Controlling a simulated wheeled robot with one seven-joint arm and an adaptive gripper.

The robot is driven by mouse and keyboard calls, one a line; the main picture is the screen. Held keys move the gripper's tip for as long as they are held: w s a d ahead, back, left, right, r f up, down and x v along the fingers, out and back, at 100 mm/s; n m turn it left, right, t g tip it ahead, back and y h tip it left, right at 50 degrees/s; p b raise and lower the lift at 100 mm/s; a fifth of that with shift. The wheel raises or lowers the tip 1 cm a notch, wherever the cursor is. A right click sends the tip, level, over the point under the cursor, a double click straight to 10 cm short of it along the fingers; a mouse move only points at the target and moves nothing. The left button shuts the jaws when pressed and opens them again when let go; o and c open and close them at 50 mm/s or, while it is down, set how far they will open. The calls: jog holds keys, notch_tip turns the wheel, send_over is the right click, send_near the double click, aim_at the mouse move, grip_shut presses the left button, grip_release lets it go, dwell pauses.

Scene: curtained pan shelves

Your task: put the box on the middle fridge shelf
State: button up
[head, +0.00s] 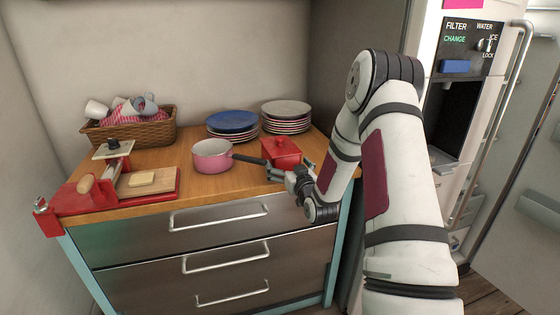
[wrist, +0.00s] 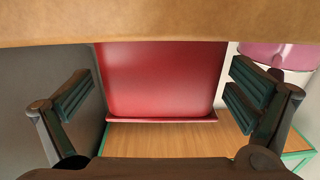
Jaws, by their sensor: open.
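A red lidded box (head: 282,153) with a small knob on top sits on the wooden counter (head: 229,187), near its right end. My gripper (head: 289,171) is open close to the front of the box, low over the counter edge. In the wrist view the red box (wrist: 160,80) fills the space between the two spread fingers (wrist: 158,95), with gaps on both sides. The fridge (head: 468,90), with a water and ice dispenser, stands at the right. Its middle shelf cannot be seen.
A pink pot (head: 212,155) stands left of the box, its dark handle reaching toward it. Blue plates (head: 232,122) and pale plates (head: 286,112) are stacked behind. A basket (head: 130,132) and a cutting board (head: 148,186) are at the left.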

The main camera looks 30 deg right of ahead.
jog(key=x, duration=0.4)
jog(key=shift+w, duration=0.2)
jog(key=c, duration=1.6)
jog(key=shift+r, duration=0.15)
